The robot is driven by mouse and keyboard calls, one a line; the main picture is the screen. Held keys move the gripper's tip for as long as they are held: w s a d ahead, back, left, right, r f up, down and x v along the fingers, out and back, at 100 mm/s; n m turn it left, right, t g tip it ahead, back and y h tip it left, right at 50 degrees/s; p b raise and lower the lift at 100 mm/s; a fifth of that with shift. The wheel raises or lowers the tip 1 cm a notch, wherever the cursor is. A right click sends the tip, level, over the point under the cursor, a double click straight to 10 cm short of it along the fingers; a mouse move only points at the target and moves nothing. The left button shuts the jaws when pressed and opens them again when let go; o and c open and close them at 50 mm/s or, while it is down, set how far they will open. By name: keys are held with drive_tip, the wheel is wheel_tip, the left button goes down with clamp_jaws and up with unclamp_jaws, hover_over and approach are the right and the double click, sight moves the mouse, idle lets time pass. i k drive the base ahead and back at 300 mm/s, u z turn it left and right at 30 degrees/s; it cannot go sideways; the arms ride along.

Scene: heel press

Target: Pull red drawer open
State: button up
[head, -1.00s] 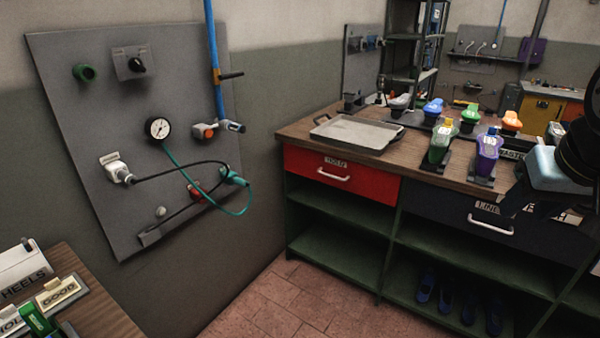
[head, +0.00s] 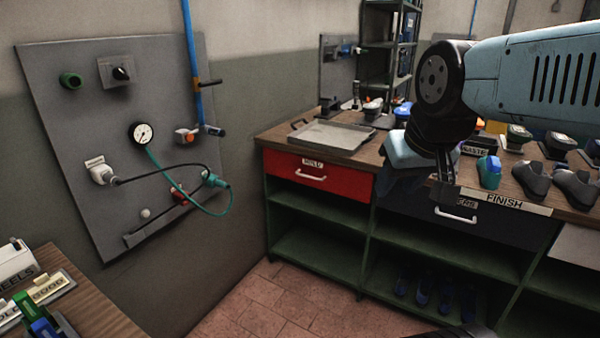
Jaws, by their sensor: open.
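The red drawer (head: 330,185) is in the left part of the workbench, under the wooden top, and looks shut. It has a white bar handle (head: 311,176) and a small label above it. My gripper (head: 408,180) is in front of the bench, to the right of the red drawer and apart from its handle. It is open, seen partly from behind, and its fingertips are hard to make out. My arm hides part of the bench top and of the dark drawer.
A dark drawer (head: 500,226) with a white handle is right of the red one. A metal tray (head: 330,135) lies on the bench above the red drawer. Shoes stand on the bench's right. A wall panel (head: 60,140) with a hose is at left. The floor before the bench looks clear.

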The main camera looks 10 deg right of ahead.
sight(358, 185)
drive_tip(key=k, duration=1.3)
drive_tip(key=z, duration=0.3)
drive_tip(key=i, duration=0.7)
drive_tip(key=z, duration=0.45)
drive_tip(key=i, duration=1.7)
drive_tip(key=u, duration=0.65)
drive_tip(key=k, duration=0.9)
drive_tip(key=u, duration=0.15)
drive_tip(key=i, duration=0.35)
drive_tip(key=z, duration=0.05)
